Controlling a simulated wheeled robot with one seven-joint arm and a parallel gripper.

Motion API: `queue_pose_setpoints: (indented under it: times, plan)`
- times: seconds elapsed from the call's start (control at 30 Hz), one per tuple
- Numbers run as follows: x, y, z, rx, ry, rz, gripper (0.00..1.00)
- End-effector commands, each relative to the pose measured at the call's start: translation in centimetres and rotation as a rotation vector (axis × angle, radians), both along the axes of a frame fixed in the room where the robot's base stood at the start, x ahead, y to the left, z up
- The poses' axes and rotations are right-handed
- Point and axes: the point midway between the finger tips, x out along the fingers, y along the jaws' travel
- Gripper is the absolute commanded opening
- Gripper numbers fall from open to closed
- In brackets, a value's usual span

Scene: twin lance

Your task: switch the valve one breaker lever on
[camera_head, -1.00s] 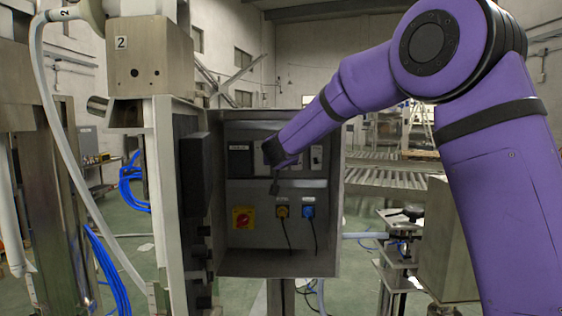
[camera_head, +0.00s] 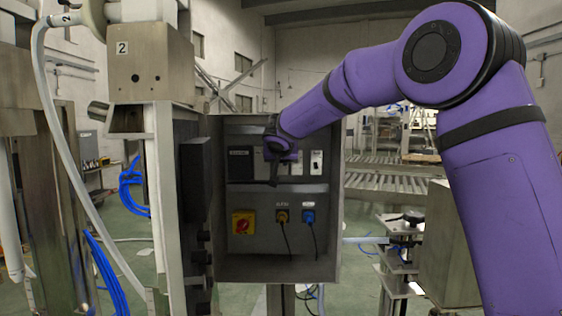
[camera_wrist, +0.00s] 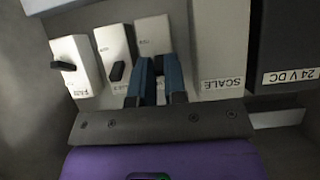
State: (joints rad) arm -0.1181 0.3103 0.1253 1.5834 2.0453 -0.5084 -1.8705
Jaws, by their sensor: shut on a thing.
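In the wrist view, a row of pale breakers sits in the cabinet. The third breaker from the left (camera_wrist: 152,34) is between and behind the fingers of my gripper (camera_wrist: 160,88). The fingers are shut on its lever, which they hide, so its position cannot be told. Its small label is too blurred to read. The neighbouring breaker (camera_wrist: 112,45) has a black lever, and the leftmost breaker (camera_wrist: 72,50) has a black lever standing out. In the head view, my gripper (camera_head: 274,172) is at the breaker row and covers part of it.
The open grey cabinet (camera_head: 333,225) has a red and yellow rotary switch (camera_head: 243,223), a yellow plug (camera_head: 282,216) and a blue plug (camera_head: 308,217) below. Panels marked SCALE (camera_wrist: 222,45) and 24 V DC (camera_wrist: 290,35) are right of the fingers in the wrist view.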

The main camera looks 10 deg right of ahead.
Motion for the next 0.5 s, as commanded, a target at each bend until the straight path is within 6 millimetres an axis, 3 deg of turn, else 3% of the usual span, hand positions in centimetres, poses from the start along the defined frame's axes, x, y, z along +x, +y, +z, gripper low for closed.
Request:
queue_pose_setpoints:
  times: [0.4, 0.43, 0.5]
  plan:
    - [0.02, -0.01, 0.12, 0.002, 0.001, 0.0, 0.0]
    - [0.03, -0.01, 0.13, 0.002, 0.001, 0.0, 0.2]
    - [0.02, -0.01, 0.12, 0.002, 0.001, 0.0, 0.36]
